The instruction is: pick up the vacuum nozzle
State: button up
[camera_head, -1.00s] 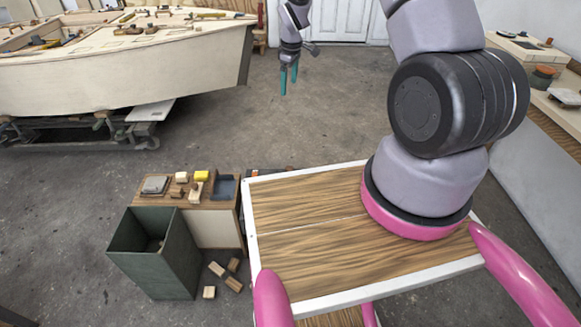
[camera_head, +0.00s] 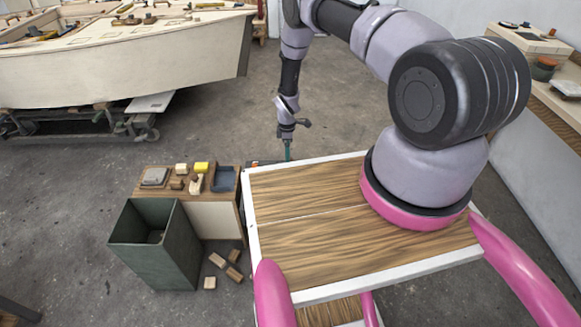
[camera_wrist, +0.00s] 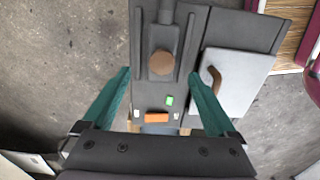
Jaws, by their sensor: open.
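In the wrist view a dark grey piece with a tube-like neck and a round brown end (camera_wrist: 162,62) lies between my fingers; it looks like the vacuum nozzle, though I cannot be sure. It rests on a dark panel or case top (camera_wrist: 190,88). My gripper (camera_wrist: 160,74) is open, its two green fingers on either side of that piece with clear gaps. In the head view my gripper (camera_head: 288,151) points down just beyond the far edge of my wooden deck. The nozzle cannot be made out there.
A grey plate with a brown handle (camera_wrist: 232,82) lies right of the fingers. An orange block (camera_wrist: 157,116) and a small green piece (camera_wrist: 169,100) lie nearer. A dark green bin (camera_head: 150,255) and a small bench (camera_head: 208,205) with blocks stand left. Open floor lies beyond.

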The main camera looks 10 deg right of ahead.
jog(key=shift+s+d+f, duration=0.1)
jog(key=shift+f, duration=1.3)
jog(key=shift+s+d+f, duration=0.1)
jog(key=shift+f, duration=1.25)
grip_shut()
jog(key=shift+w+r, duration=0.1)
notch_tip(320, 180, up, 10)
jog(key=shift+f, duration=0.1)
